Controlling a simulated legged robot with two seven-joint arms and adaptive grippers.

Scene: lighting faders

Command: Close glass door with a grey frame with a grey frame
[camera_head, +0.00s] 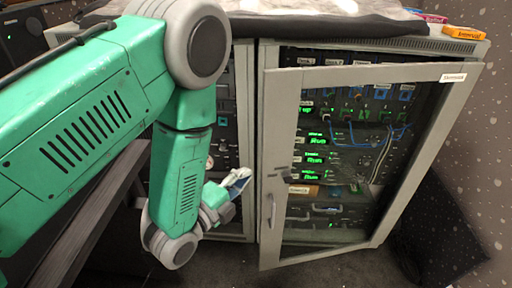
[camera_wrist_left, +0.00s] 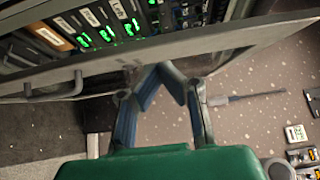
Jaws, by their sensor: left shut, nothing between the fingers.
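The glass door with a grey frame (camera_head: 283,165) stands partly open on the right bay of the rack cabinet. Its free left edge with a small handle (camera_head: 271,210) stands out from the cabinet, and its lower corner reaches forward. In the left wrist view the grey door frame (camera_wrist_left: 235,40) runs across the top. My left gripper (camera_head: 240,178) is left of the door's free edge, in front of the cabinet. In the left wrist view the gripper (camera_wrist_left: 163,70) has its fingertips together and empty, close to the frame; I cannot tell if they touch it. My right gripper is out of view.
Behind the glass are modules with green displays (camera_head: 315,160) and blue cables. The cabinet top (camera_head: 370,45) carries a dark cloth and an orange labelled block (camera_head: 464,33). A dark box (camera_head: 440,230) stands at the right. Floor in front of the door is clear.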

